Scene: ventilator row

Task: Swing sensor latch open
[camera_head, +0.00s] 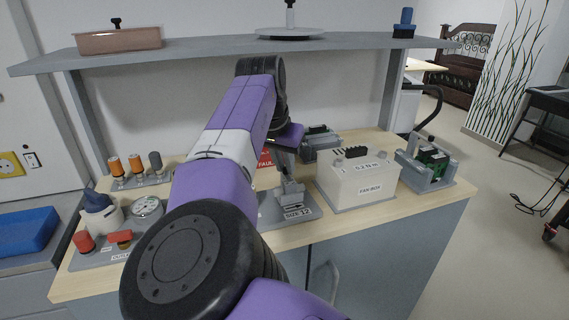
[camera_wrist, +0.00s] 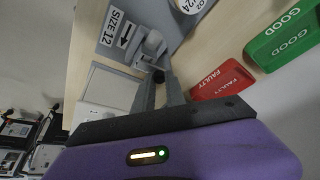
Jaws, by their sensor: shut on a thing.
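A grey fixture labelled "SIZE 12" with an arrow (camera_head: 312,211) stands at the front middle of the bench. It also shows at the top of the wrist view (camera_wrist: 103,52). A grey latch part (camera_wrist: 152,45) rises from it, with a small dark knob (camera_wrist: 158,76) at its near end. My gripper (camera_head: 289,182) reaches down over the fixture. In the wrist view its two fingers (camera_wrist: 160,84) are closed around the dark knob, and they partly hide it. The sensor itself is not clearly visible.
A white fan box (camera_head: 336,191) stands just right of the fixture, with a green circuit board in a holder (camera_head: 433,156) beyond it. Red "FAULTY" (camera_wrist: 222,79) and green "GOOD" (camera_wrist: 285,36) blocks lie near my fingers. A shelf (camera_head: 215,47) spans above the bench.

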